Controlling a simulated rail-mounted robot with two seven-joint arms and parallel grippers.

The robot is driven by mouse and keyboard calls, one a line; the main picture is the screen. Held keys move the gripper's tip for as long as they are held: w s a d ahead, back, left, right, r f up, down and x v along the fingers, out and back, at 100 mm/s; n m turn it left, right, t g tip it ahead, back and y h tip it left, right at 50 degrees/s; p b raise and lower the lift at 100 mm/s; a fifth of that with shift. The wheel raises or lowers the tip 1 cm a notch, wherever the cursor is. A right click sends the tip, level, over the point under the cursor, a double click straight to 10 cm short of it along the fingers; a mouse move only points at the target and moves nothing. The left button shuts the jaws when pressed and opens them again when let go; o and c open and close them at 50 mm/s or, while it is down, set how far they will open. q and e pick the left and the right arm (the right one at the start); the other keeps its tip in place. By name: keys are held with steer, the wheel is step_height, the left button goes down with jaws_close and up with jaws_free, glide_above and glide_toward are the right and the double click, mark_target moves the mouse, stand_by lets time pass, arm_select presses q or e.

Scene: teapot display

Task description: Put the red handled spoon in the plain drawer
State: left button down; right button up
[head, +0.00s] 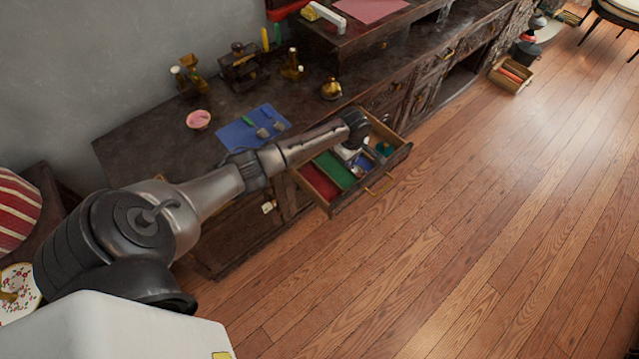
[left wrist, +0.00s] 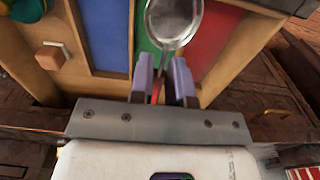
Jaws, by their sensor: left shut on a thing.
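The spoon (left wrist: 174,22) shows in the left wrist view with a shiny metal bowl and a short piece of red handle. My left gripper (left wrist: 165,82) is shut on the red handle, and the bowl sticks out past the fingertips. In the head view my left gripper (head: 350,155) is over an open wooden drawer (head: 352,203) with a brass pull. The drawer has red, green and blue floored compartments, and a bare wood part (left wrist: 70,80) shows in the left wrist view. The spoon is hidden in the head view. I cannot tell its height above the drawer. My right gripper is out of view.
A pink bowl (head: 198,120) and a blue mat (head: 236,134) with small items lie on the dark cabinet top. A gold pot (head: 331,89) stands near its front edge. A wooden box (head: 511,76) sits on the floor farther right. The floor in front of the drawer is clear.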

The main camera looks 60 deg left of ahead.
arm_select(q)
steer(key=b, duration=0.2)
glide_above(319, 185)
step_height(319, 185, down, 6)
steer(key=shift+r, duration=0.1)
steer(key=shift+s+f+b, duration=0.1)
steer(key=shift+f+b, duration=1.3)
steer(key=shift+f, duration=0.7)
steer(key=c, duration=1.1)
jaws_free()
steer(key=shift+f, duration=0.1)
